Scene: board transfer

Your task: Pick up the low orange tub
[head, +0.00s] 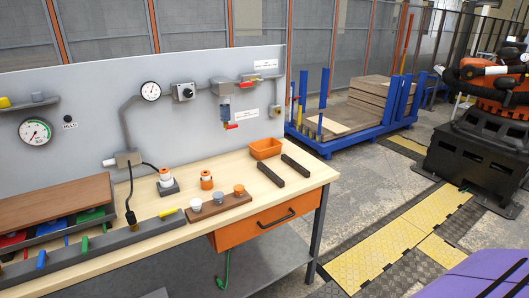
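The low orange tub (265,149) sits on the wooden workbench top near its back right corner, close to the upright grey panel. It is a small open box, and no contents are visible in it. Neither of my grippers shows in the head view, so nothing of mine is seen touching the tub.
Two dark bars (270,174) lie on the workbench (235,170) just in front of the tub. A wooden block with several small pieces (219,207) stands left of them. An orange drawer (268,224) is under the bench edge. A grey panel (190,110) rises behind.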

